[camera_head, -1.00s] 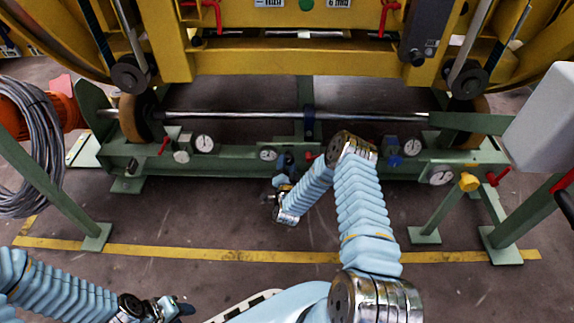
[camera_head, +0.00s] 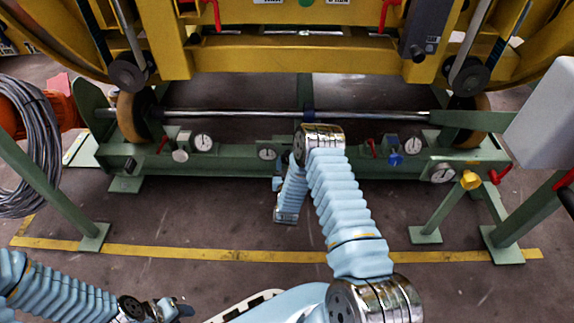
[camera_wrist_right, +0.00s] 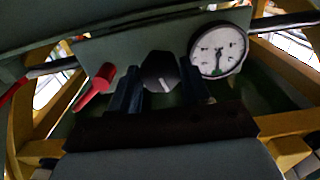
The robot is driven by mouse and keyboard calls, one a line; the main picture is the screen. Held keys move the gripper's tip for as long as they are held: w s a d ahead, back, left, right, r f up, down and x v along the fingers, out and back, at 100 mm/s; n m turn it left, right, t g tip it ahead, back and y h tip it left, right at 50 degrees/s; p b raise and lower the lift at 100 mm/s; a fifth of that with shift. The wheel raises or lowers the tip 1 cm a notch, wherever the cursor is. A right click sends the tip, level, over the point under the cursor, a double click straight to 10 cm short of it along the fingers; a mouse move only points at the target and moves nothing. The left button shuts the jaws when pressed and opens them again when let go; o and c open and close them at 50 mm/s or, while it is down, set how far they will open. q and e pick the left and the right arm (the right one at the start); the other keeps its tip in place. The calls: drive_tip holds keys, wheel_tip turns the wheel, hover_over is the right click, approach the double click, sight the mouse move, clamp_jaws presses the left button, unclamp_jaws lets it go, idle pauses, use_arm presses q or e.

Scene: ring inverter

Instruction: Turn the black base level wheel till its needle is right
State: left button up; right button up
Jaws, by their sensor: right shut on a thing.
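The black base level wheel (camera_wrist_right: 160,72) is a dark knob with a pale mark, on a green panel in the right wrist view. My right gripper (camera_wrist_right: 163,92) is shut on it, one blue finger on each side. Its round white gauge (camera_wrist_right: 219,52) is just to the right there; the needle points roughly down, near a green mark on the lower rim. In the head view this gauge (camera_head: 267,152) shows left of my right arm, which hides the wheel and most of the gripper. My left gripper (camera_head: 170,308) hangs low at the left, empty, its jaws unclear.
A red handle (camera_wrist_right: 95,88) sits left of the wheel in the wrist view. Other gauges (camera_head: 204,142), a blue knob (camera_head: 396,159) and a yellow knob (camera_head: 470,180) line the green base beam (camera_head: 240,165). The yellow frame (camera_head: 290,60) stands above; the floor in front is open.

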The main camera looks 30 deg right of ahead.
drive_tip(key=shift+s+f+n, duration=0.1)
drive_tip(key=shift+f+n, duration=0.05)
drive_tip(key=shift+n, duration=0.45)
drive_tip(key=o, duration=1.1)
drive_tip(key=shift+c, duration=0.2)
drive_tip(key=p+v, duration=0.1)
drive_tip(key=v, duration=1.2)
drive_tip(key=shift+s+p, duration=0.35)
drive_tip(key=shift+p, duration=0.05)
drive_tip(key=shift+a, duration=0.15)
